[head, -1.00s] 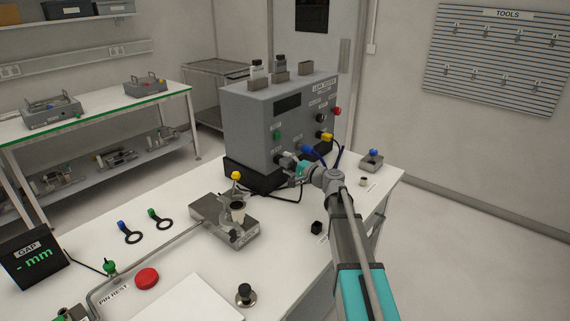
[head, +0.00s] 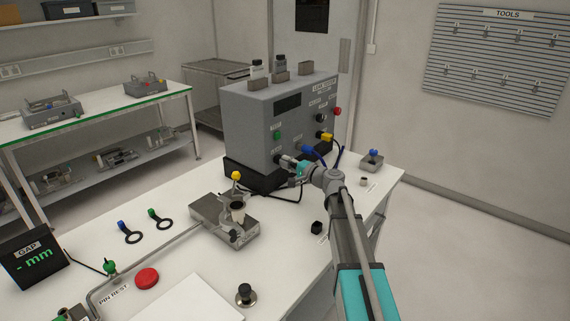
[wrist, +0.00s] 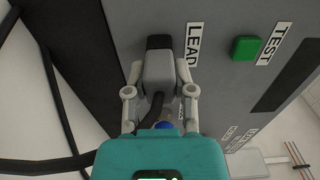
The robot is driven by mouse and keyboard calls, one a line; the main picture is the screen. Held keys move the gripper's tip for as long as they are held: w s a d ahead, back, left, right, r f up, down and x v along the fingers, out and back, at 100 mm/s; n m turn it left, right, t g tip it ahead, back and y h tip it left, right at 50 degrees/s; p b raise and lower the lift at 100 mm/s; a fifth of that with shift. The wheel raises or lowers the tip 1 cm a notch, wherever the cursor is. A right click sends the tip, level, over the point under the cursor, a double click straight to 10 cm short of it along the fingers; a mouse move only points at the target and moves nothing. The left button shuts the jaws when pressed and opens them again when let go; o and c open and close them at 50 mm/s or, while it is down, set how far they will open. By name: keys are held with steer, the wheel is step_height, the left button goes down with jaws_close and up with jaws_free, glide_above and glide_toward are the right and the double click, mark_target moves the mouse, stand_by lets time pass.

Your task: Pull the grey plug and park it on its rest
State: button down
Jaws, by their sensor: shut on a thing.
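The grey plug (wrist: 158,75) is between the two fingers of my gripper (wrist: 160,92) in the wrist view, beside the LEAD label on the grey tester's front panel. My gripper is shut on it. A black part shows at the plug's far end, against the panel; I cannot tell how deep it sits. A dark cable runs down from the plug. In the head view my gripper (head: 292,163) is at the lower front of the leak tester (head: 250,120). I cannot make out which object is the plug's rest.
Blue (head: 306,149) and yellow (head: 326,137) plugs with cables are close to my gripper on the right. A black block (head: 316,228) stands by a small label at the table's front. A small grey box (head: 371,161) stands right.

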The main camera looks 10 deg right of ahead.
mark_target(290, 164)
steer(key=shift+s+d, duration=0.15)
steer(key=shift+s+d, duration=0.25)
steer(key=shift+s, duration=0.05)
steer(key=shift+v, duration=1.4)
steer(key=shift+s+d, duration=0.45)
steer(key=shift+s, duration=0.1)
steer(key=shift+s+d, duration=0.2)
